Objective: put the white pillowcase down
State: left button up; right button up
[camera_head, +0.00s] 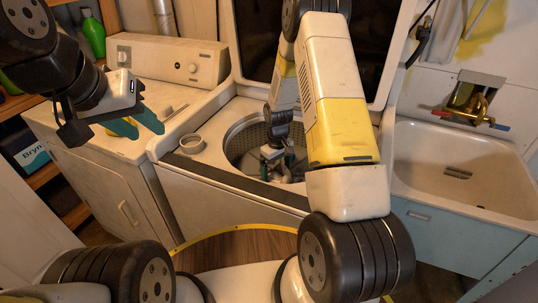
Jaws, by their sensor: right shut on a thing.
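My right gripper (277,168) reaches down into the round metal tub (236,146) of the open top-load washer, at the end of my yellow and white arm. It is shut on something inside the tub. A small pale patch shows by its fingers, and it is too small and dark to make out the white pillowcase's shape. My forearm and the tub rim hide part of that area. My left gripper (137,125) is open and empty, its teal fingers apart, above the white machine on the left.
The washer's lid (367,40) stands raised behind the tub. A small round ring (191,144) lies on the washer top at left. A white sink basin (462,165) with a brass tap (474,106) is at right. Green bottles (93,34) stand at far left.

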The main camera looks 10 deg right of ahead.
jog(key=shift+f, duration=0.25)
jog(key=o, duration=1.2)
jog(key=shift+r, duration=0.1)
